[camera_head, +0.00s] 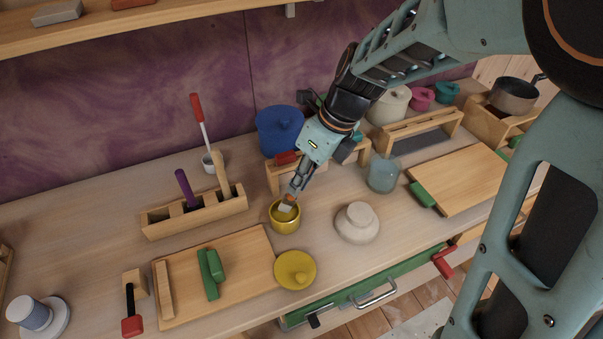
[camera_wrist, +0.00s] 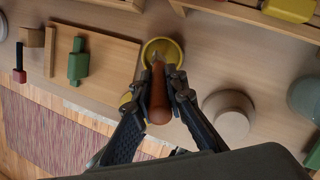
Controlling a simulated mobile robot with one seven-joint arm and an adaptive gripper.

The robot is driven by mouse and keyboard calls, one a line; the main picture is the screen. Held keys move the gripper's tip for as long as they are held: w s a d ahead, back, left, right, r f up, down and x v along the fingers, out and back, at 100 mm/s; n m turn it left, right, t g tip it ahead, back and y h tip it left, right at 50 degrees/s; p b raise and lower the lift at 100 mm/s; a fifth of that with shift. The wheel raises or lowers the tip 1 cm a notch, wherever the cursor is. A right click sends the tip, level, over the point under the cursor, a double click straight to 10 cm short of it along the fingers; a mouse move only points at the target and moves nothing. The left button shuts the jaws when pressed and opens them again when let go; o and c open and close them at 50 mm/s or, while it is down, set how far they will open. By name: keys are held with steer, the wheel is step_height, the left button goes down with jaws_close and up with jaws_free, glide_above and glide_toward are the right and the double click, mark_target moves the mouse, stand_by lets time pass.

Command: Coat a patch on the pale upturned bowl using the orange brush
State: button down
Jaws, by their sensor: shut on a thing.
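The pale upturned bowl (camera_head: 357,224) sits on the worktop, right of the yellow pot (camera_head: 285,226). It also shows right of my gripper in the wrist view (camera_wrist: 230,120). The orange brush (camera_wrist: 158,98) is held by its orange-brown handle between my fingers, in the wrist view. My gripper (camera_head: 299,184) is shut on it, above the yellow pot. The brush's pale lower part (camera_head: 286,207) points down at the pot's mouth; I cannot tell how deep its tip is. The pot also shows in the wrist view (camera_wrist: 170,46). The bowl is apart from the brush.
A yellow lid (camera_head: 295,270) lies in front of the pot. A board (camera_head: 235,290) with a green block (camera_head: 210,274) is at front left, a wooden holder (camera_head: 195,213) behind it. A glass jar (camera_head: 384,174) stands behind the bowl. The worktop between pot and bowl is clear.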

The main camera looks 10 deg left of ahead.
steer(key=shift+f, duration=0.45)
stand_by(0.5)
steer(key=shift+f, duration=0.1)
stand_by(1.4)
step_height(320, 180, up, 7)
steer(key=p, duration=0.7)
stand_by(0.9)
